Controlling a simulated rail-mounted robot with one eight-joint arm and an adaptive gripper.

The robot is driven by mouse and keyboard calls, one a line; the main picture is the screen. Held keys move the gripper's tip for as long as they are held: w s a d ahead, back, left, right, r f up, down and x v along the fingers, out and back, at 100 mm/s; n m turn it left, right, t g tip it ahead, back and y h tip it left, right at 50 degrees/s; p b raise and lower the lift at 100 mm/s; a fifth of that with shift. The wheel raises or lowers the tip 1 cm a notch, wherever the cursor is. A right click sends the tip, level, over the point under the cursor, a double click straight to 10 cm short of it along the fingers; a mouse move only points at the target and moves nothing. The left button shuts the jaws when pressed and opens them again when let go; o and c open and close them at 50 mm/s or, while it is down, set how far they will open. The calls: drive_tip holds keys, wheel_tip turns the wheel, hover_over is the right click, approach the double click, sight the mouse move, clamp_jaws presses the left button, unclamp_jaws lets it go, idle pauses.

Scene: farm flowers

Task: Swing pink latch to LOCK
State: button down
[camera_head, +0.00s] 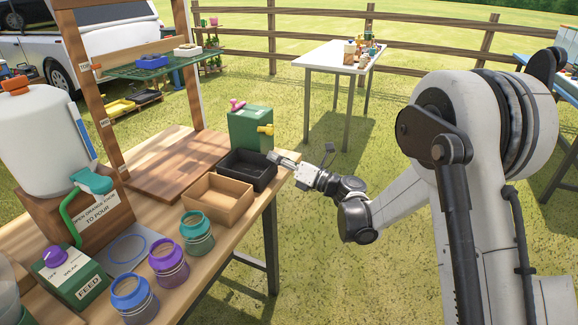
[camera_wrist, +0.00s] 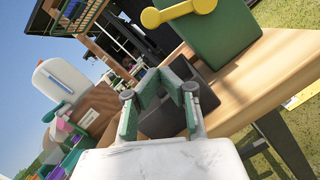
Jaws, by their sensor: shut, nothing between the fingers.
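The pink latch (camera_head: 237,104) is a small knobbed lever at the top left of the green box (camera_head: 248,131), which stands at the far end of the wooden table. The pink latch does not show in the wrist view. A yellow latch (camera_head: 265,129) sits on the side of the same box; it shows large at the top of the wrist view (camera_wrist: 178,12). My gripper (camera_head: 274,157) is shut and empty, beside the black tray and below the green box, apart from the pink latch. Its green-padded fingers (camera_wrist: 166,84) show in the wrist view. LOCK lettering is not readable.
A black tray (camera_head: 227,178) and a tan wooden tray (camera_head: 201,213) stand in front of the green box. A wooden post (camera_head: 85,90) rises behind. Open air lies right of the table.

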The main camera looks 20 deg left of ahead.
sight(268, 130)
drive_tip(key=shift+x, duration=0.9)
drive_tip(key=shift+w+d+r, duration=0.15)
drive_tip(key=shift+w+r, duration=0.2)
drive_tip(key=shift+r, duration=0.2)
drive_tip(key=shift+w+d+r, duration=0.15)
drive_tip(key=shift+w+r, duration=0.2)
drive_tip(key=shift+r, duration=0.15)
drive_tip(key=shift+w+r+b, duration=0.3)
drive_tip(key=shift+w+r, duration=0.1)
drive_tip(key=shift+r, duration=0.15)
drive_tip(key=shift+w+r, duration=0.4)
drive_tip(key=shift+r, duration=0.35)
